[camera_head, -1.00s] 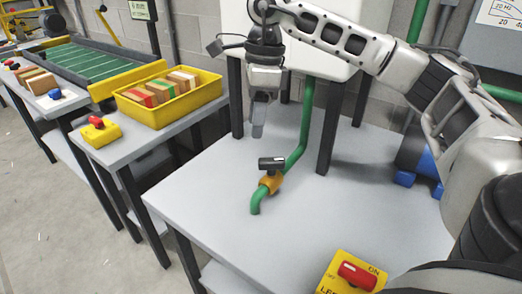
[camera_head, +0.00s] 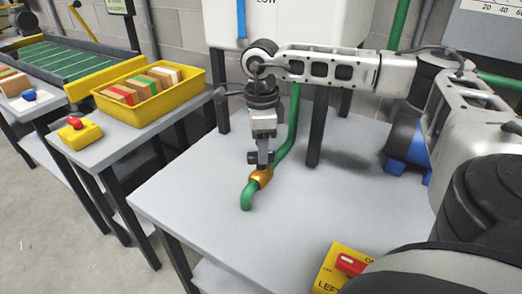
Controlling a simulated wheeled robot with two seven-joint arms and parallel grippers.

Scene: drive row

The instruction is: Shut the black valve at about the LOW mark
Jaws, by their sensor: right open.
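The black valve handle (camera_head: 252,158) sits on an orange-brass valve body (camera_head: 260,179) in a green pipe (camera_head: 247,197) above the grey table. My right gripper (camera_head: 264,158) points down at the handle from above and is open. Its fingers overlap the handle in the picture and hide part of it; I cannot tell whether they touch it. The white tank (camera_head: 300,30) behind carries the word LOW at the top edge of the view. A blue level strip (camera_head: 241,18) shows on its left part; its top is cut off. My left gripper is not in view.
A yellow switch box with a red knob (camera_head: 350,264) is at the table's front. Left, a side table holds a yellow bin (camera_head: 150,112) of blocks and another yellow switch box (camera_head: 80,135). The grey table (camera_head: 190,215) is clear around the pipe.

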